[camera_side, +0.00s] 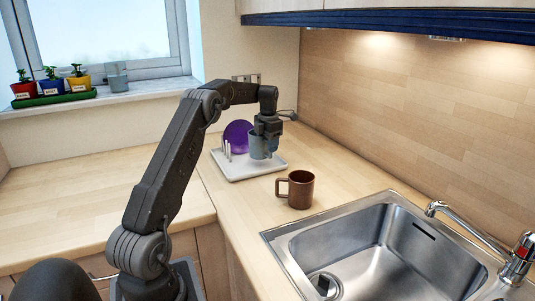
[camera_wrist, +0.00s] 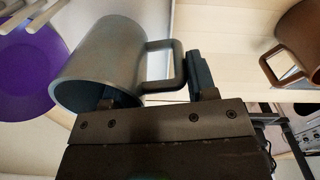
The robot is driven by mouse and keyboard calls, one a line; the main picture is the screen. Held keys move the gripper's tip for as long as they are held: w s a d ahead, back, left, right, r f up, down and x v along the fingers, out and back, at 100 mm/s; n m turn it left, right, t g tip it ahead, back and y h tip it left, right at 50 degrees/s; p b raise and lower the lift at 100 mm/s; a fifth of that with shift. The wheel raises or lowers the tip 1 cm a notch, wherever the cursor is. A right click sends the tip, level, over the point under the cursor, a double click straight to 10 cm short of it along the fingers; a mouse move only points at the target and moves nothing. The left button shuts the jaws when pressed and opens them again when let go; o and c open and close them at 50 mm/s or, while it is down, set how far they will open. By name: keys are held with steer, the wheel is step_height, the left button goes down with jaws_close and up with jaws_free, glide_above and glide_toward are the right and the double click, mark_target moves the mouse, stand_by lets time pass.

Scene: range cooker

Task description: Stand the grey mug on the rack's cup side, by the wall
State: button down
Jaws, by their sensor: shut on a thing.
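The grey mug (camera_side: 260,147) is held over the cup side of the white rack (camera_side: 243,176), to the right of the purple plate. It looks near upright; I cannot tell whether its base touches the rack. My gripper (camera_side: 268,131) is shut on the mug and comes down from above. In the wrist view the grey mug (camera_wrist: 100,62) fills the upper left, with its handle to the right, beside one dark finger (camera_wrist: 201,76). The other finger is mostly hidden by the mug.
A purple plate (camera_side: 236,134) stands by the rack's white pegs (camera_side: 227,150). A brown mug (camera_side: 301,190) stands on the counter in front of the rack, near the sink (camera_side: 375,245). Potted plants (camera_side: 52,86) and a grey-blue cup (camera_side: 117,76) are on the windowsill. The left counter is clear.

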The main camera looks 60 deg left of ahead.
steer(key=shift+f, duration=1.85)
steer(key=shift+c, duration=2.1)
jaws_free()
steer(key=shift+f, duration=0.1)
